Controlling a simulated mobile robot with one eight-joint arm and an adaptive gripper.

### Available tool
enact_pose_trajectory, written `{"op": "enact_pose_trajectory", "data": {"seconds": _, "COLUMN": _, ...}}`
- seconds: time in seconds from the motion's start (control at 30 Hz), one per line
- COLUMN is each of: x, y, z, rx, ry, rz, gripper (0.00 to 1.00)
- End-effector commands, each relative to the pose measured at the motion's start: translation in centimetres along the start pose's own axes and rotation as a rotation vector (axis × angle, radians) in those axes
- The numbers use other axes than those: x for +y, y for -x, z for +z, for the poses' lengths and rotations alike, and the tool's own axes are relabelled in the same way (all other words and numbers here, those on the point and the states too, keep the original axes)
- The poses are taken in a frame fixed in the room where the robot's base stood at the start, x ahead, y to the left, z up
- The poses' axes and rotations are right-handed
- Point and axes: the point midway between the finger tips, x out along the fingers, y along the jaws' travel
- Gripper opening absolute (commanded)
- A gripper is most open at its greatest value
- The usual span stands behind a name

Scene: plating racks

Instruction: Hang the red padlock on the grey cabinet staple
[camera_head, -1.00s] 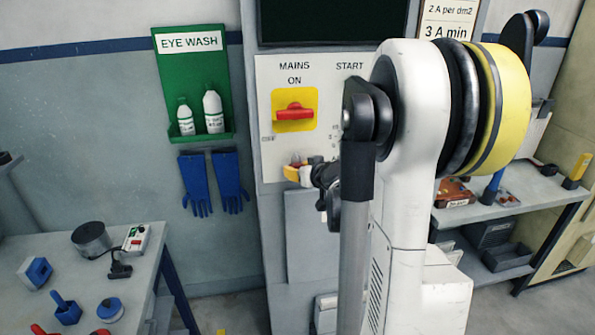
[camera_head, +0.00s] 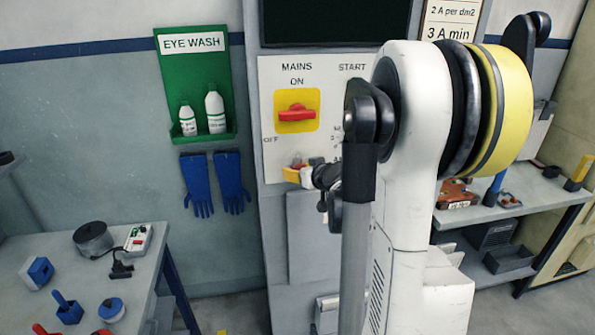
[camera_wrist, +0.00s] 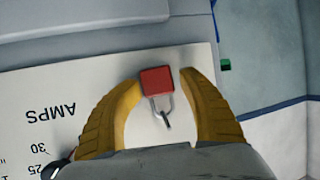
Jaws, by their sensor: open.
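The red padlock (camera_wrist: 157,80) is in the wrist view, between the tips of my gripper's yellow fingers (camera_wrist: 160,82). Its metal shackle (camera_wrist: 153,106) points down the picture, and the panel lettering is upside down there, so the body hangs below the shackle. A small dark grey piece (camera_wrist: 165,119), seemingly the staple, shows at the shackle's loop; whether it passes through is hard to tell. My gripper is open, with a finger on each side of the padlock.
The grey cabinet's panel (camera_head: 268,95) carries a red mains switch (camera_head: 297,112) above my gripper. Left of it are a green eye-wash holder (camera_head: 180,75) and blue gloves (camera_head: 215,183). A bench (camera_head: 60,262) with loose items stands left, a shelf (camera_head: 530,205) right.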

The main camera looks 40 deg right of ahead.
Motion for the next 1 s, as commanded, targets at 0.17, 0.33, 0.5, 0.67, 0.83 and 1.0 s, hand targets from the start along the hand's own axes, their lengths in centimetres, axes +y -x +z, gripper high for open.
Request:
{"op": "enact_pose_trajectory", "data": {"seconds": 0.17, "x": 0.3, "y": 0.0, "z": -0.1, "rx": 0.003, "ry": 0.000, "rz": 0.006, "gripper": 0.58}}
{"op": "enact_pose_trajectory", "data": {"seconds": 0.33, "x": 0.3, "y": 1.2, "z": -0.2, "rx": 0.003, "ry": 0.000, "rz": 0.007, "gripper": 0.58}}
{"op": "enact_pose_trajectory", "data": {"seconds": 0.5, "x": 0.1, "y": 4.8, "z": -0.1, "rx": 0.002, "ry": 0.000, "rz": 0.006, "gripper": 0.58}}
{"op": "enact_pose_trajectory", "data": {"seconds": 0.67, "x": 0.0, "y": 8.3, "z": 0.0, "rx": 0.002, "ry": -0.001, "rz": 0.004, "gripper": 0.58}}
{"op": "enact_pose_trajectory", "data": {"seconds": 0.83, "x": -0.1, "y": 10.9, "z": 0.0, "rx": 0.002, "ry": 0.000, "rz": 0.003, "gripper": 0.58}}
{"op": "enact_pose_trajectory", "data": {"seconds": 1.0, "x": -0.2, "y": 12.1, "z": 0.0, "rx": 0.002, "ry": 0.001, "rz": 0.002, "gripper": 0.58}}
